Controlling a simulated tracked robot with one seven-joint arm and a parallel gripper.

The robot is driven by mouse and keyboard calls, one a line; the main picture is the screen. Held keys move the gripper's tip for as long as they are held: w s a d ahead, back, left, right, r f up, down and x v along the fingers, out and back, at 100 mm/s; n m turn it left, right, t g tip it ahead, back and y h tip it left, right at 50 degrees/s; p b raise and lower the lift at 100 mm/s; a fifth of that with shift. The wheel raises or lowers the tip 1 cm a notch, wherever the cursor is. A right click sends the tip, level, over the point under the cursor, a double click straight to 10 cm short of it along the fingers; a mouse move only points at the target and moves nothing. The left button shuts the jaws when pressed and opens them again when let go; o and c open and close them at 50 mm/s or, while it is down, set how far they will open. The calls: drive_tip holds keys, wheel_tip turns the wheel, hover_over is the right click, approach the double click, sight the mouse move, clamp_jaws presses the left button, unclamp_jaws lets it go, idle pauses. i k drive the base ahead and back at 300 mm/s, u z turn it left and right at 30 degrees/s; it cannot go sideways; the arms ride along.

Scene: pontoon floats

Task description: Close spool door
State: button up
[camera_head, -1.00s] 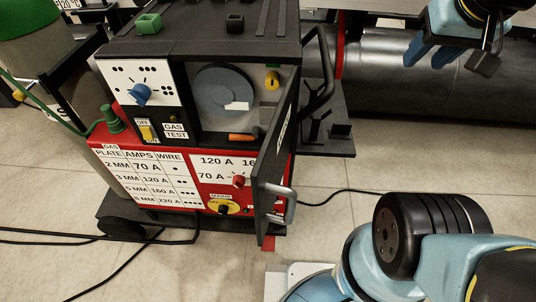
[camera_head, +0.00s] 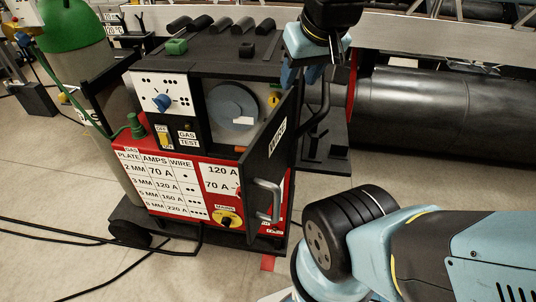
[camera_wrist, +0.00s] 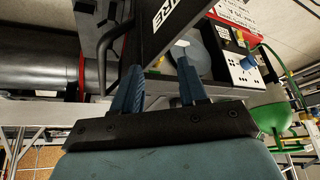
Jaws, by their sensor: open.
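The spool door (camera_head: 268,165) is a dark panel with a grey bar handle (camera_head: 265,200) and a white label, standing open at the right of the welding machine. The blue-grey wire spool (camera_head: 230,105) shows in the uncovered compartment. My gripper (camera_head: 302,76) is open, with blue fingers pointing down near the top of the door. In the wrist view, my gripper (camera_wrist: 158,75) has its fingers apart, and the door (camera_wrist: 165,30) shows between and beyond them. I cannot tell whether either finger touches it. The spool (camera_wrist: 197,52) is partly hidden behind the right finger.
The red and white machine front (camera_head: 175,185) carries dials and a settings table. A green-topped gas cylinder (camera_head: 70,25) stands left. A large dark pipe (camera_head: 435,110) lies at the right. Black cables (camera_head: 100,240) cross the floor. Several small blocks (camera_head: 222,24) sit on the machine's top.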

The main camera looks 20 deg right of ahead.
sight(262, 166)
drive_tip(key=u, duration=0.7)
drive_tip(key=k, duration=1.5)
drive_tip(key=z, duration=0.45)
